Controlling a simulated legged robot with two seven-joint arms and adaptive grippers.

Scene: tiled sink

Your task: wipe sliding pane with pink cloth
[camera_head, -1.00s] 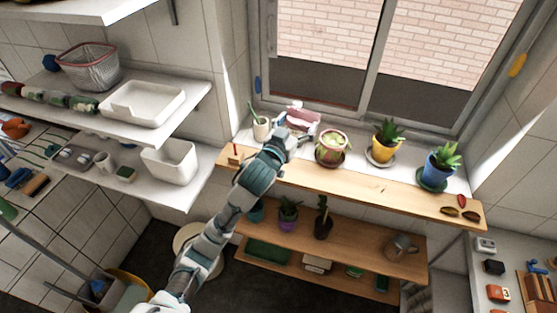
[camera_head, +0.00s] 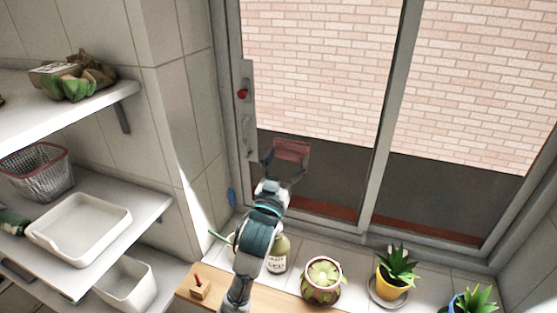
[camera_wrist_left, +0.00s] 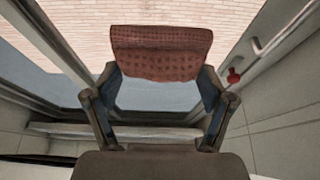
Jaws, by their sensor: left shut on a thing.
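The pink cloth (camera_head: 292,149) is folded and held up in front of the left window pane; it looks dark reddish-pink. My left gripper (camera_head: 286,162) is shut on the cloth, with a finger on either side of it. In the left wrist view the cloth (camera_wrist_left: 160,53) spans between the two fingertips (camera_wrist_left: 160,80). The sliding pane (camera_head: 315,60) stands behind the cloth, with a brick wall seen through it. I cannot tell whether the cloth touches the glass. My right gripper is out of view.
On the sill stand a labelled bottle (camera_head: 277,254), a succulent pot (camera_head: 322,282), a yellow pot (camera_head: 392,284) and a blue pot (camera_head: 472,304). A handle with a red knob (camera_head: 242,94) is on the left frame. Shelves (camera_head: 150,215) stand at left.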

